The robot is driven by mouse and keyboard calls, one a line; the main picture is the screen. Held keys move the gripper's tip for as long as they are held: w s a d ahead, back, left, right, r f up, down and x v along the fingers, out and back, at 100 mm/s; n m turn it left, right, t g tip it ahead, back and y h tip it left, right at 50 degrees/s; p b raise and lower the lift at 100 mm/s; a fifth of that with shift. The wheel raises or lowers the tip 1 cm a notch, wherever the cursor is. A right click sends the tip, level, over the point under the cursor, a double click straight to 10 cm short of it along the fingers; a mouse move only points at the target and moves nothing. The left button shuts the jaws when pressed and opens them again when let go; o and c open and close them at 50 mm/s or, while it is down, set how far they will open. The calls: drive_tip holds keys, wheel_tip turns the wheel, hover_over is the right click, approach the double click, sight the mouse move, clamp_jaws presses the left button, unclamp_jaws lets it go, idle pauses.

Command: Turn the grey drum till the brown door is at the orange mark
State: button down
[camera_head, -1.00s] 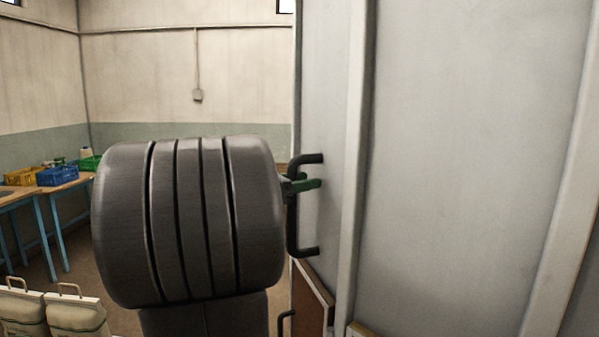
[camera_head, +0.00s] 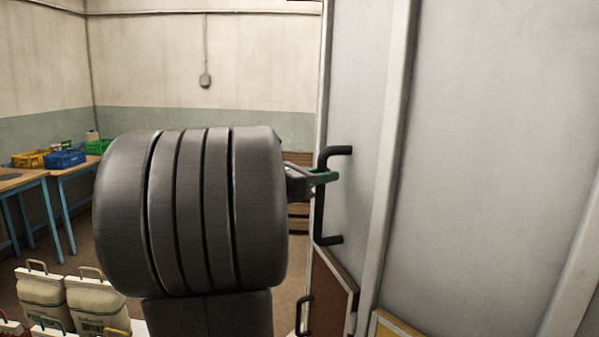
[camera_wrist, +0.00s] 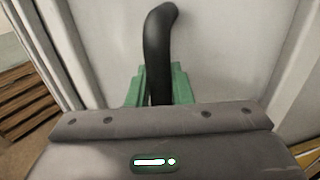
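The grey drum (camera_head: 480,150) fills the right side of the head view, a tall pale surface with raised ribs and black bar handles. My gripper (camera_head: 322,177) has green fingers at an upright black handle (camera_head: 321,215) on the drum's left part. In the wrist view the same handle (camera_wrist: 158,50) passes between the green fingers (camera_wrist: 160,88), which look closed on it. A brown door panel (camera_head: 333,285) with a pale edge shows low on the drum, below that handle. I cannot make out an orange mark.
A yellow-edged panel (camera_head: 392,327) shows at the bottom. A second black handle (camera_head: 304,314) is low beside the brown door. Sacks (camera_head: 95,302) stand at the lower left. Blue-legged tables (camera_head: 25,182) hold coloured crates (camera_head: 62,158). Brown slatted stacks (camera_head: 299,217) are behind my arm.

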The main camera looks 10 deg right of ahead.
drive_tip(key=shift+s+d+r, duration=0.2)
drive_tip(key=shift+s+r, duration=0.15)
drive_tip(key=shift+s, duration=0.15)
drive_tip(key=c, duration=1.7)
unclamp_jaws()
drive_tip(key=shift+r, duration=0.1)
drive_tip(key=o, duration=0.3)
drive_tip(key=shift+d, duration=0.5)
drive_tip(key=shift+o, duration=0.5)
drive_tip(key=shift+d+f, duration=0.2)
drive_tip(key=shift+d, duration=0.15)
drive_tip(key=b+v, duration=0.2)
drive_tip(key=v, duration=1.2)
drive_tip(key=shift+s+a+r+b, duration=0.2)
drive_tip(key=shift+a+b, duration=0.05)
drive_tip(key=shift+b, duration=0.05)
